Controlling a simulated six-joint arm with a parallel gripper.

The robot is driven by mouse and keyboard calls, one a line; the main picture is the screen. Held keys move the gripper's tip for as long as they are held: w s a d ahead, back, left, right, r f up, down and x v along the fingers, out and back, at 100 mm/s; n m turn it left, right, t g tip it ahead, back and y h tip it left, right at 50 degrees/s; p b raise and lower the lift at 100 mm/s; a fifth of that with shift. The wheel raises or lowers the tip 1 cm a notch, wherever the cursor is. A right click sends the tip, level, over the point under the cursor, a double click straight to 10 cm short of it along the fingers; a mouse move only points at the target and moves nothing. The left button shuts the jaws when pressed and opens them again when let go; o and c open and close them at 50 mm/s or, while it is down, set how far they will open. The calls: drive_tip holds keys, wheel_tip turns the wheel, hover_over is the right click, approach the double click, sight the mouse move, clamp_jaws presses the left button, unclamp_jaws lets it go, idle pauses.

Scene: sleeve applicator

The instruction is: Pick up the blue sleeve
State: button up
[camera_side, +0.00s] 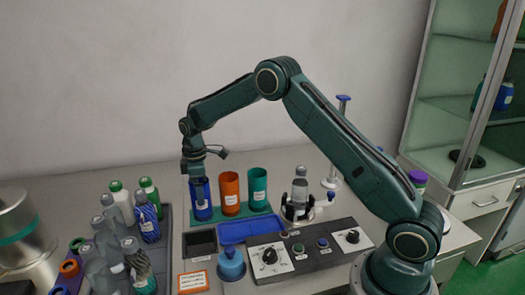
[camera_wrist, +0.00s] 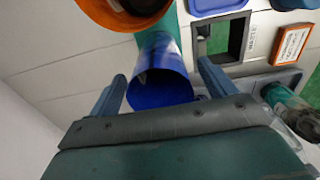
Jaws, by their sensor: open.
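The blue sleeve (camera_side: 201,200) is an open-ended tube standing upright at the left end of a row with an orange sleeve (camera_side: 230,193) and a teal sleeve (camera_side: 257,189). My gripper (camera_side: 196,178) is right above the blue sleeve in the side view. In the wrist view my gripper (camera_wrist: 162,88) is open, with one finger on each side of the blue sleeve (camera_wrist: 160,84). There is a visible gap at the left finger. Contact at the right finger is hard to tell.
A tray (camera_side: 166,250) with several bottles stands to the left. A blue tray (camera_side: 245,229) and a control panel (camera_side: 310,250) lie in front. A bottle (camera_side: 300,187) stands in a holder to the right. The orange sleeve (camera_wrist: 125,8) is close beside the blue one.

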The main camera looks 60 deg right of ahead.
drive_tip(key=shift+f, duration=0.65)
drive_tip(key=c, duration=1)
